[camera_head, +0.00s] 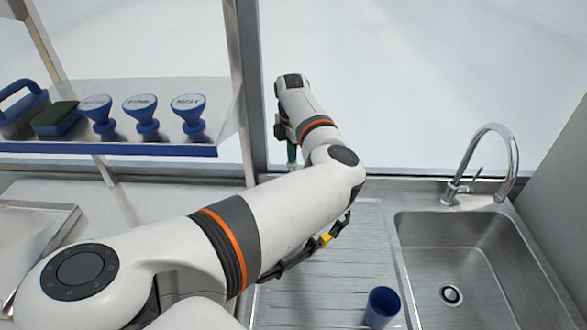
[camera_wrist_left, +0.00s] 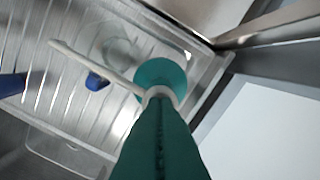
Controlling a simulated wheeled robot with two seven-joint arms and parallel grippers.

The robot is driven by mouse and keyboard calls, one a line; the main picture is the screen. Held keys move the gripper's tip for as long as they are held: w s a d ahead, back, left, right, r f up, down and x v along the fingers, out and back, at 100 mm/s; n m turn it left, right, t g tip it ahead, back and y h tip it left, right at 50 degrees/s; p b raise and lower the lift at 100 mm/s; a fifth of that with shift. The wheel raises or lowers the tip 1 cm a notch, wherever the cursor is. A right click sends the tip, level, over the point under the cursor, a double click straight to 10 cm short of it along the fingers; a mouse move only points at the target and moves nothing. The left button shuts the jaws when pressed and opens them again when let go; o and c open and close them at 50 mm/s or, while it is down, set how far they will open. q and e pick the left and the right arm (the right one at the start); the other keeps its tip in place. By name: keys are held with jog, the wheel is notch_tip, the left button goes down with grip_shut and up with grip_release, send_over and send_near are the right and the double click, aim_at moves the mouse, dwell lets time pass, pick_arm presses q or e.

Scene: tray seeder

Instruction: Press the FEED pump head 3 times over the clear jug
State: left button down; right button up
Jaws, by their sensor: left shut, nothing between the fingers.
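My left gripper (camera_head: 291,150) points down beyond the sink's drainboard in the head view, partly hidden by my own arm. In the left wrist view, its green fingers (camera_wrist_left: 160,105) are shut and empty, with their tips over the white pump head (camera_wrist_left: 160,92). I cannot tell whether they touch it. A long white spout (camera_wrist_left: 95,63) runs from the head toward the upper left. A round green part (camera_wrist_left: 160,72) shows below the head. A clear round rim (camera_wrist_left: 118,50), seemingly the jug, lies near the spout, with a blue part (camera_wrist_left: 97,81) beside it. No FEED label is readable. My right gripper is out of view.
A shelf (camera_head: 105,147) at the left carries several blue items, including a labelled one (camera_head: 188,112). A steel sink (camera_head: 455,270) with a tap (camera_head: 500,150) is at the right. A blue cup (camera_head: 381,307) stands on the ribbed drainboard (camera_head: 350,285). A post (camera_head: 250,90) rises beside my wrist.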

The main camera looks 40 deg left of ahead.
pick_arm(q)
jog(key=shift+s+f+b, duration=0.1)
jog(key=shift+f+b, duration=0.2)
jog(key=shift+f, duration=0.65)
jog(key=shift+r, duration=0.15)
jog(key=shift+r+p, duration=1.35)
jog(key=shift+f, duration=0.1)
